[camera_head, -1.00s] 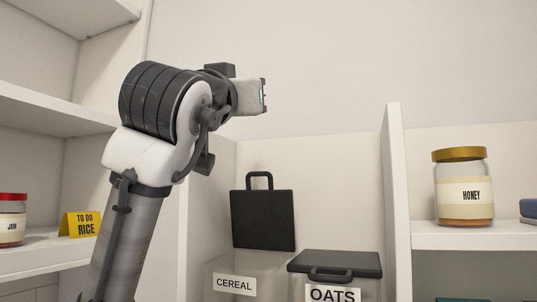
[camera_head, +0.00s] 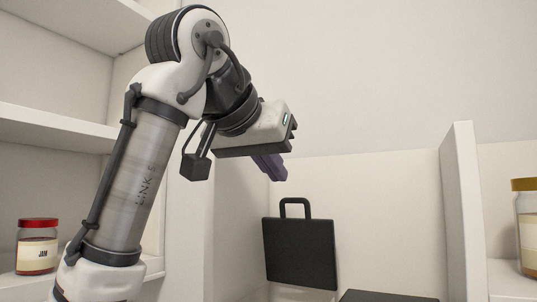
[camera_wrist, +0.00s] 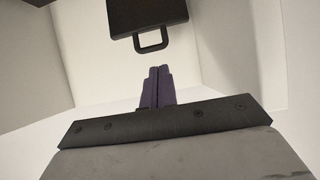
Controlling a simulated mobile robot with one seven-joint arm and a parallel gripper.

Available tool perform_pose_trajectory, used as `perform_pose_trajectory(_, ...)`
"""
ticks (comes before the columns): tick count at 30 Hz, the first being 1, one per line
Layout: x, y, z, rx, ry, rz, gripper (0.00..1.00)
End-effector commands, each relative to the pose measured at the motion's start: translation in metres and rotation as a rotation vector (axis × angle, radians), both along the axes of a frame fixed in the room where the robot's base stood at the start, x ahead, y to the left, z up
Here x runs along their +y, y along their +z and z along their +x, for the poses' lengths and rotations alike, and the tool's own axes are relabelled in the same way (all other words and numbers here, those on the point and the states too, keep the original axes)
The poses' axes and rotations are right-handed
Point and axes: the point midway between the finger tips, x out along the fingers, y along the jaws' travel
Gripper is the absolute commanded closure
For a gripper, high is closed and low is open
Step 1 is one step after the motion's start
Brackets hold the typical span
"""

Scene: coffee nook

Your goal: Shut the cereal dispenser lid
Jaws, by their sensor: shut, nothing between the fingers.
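The cereal dispenser's black lid (camera_head: 299,250) stands open and upright, its loop handle at the top. Only a pale strip of the dispenser below it shows at the bottom edge of the head view; its label is out of frame. My gripper (camera_head: 277,174) is shut and empty, tilted down to the right, above and slightly left of the lid in the picture. In the wrist view the lid (camera_wrist: 146,14) is at the top, with its handle towards my closed purple fingers (camera_wrist: 160,70). A gap shows between the fingertips and the handle.
The oats container's black lid (camera_head: 388,296) lies flat to the right, mostly cut off. A white upright divider (camera_head: 462,205) stands further right, with a honey jar (camera_head: 527,230) beyond it. A jam jar (camera_head: 37,246) sits on the left shelf.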

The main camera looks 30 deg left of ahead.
Motion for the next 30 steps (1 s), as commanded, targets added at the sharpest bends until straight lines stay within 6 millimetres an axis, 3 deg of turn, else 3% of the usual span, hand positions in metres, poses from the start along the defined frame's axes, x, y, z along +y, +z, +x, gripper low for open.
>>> perform_pose_trajectory(6, -0.001, -0.018, 0.033, 0.001, 0.000, 0.000, 1.00)
perform_pose_trajectory(12, -0.002, -0.027, 0.048, -0.001, 0.000, 0.000, 1.00)
perform_pose_trajectory(30, 0.002, -0.034, 0.049, -0.050, 0.000, -0.003, 1.00)
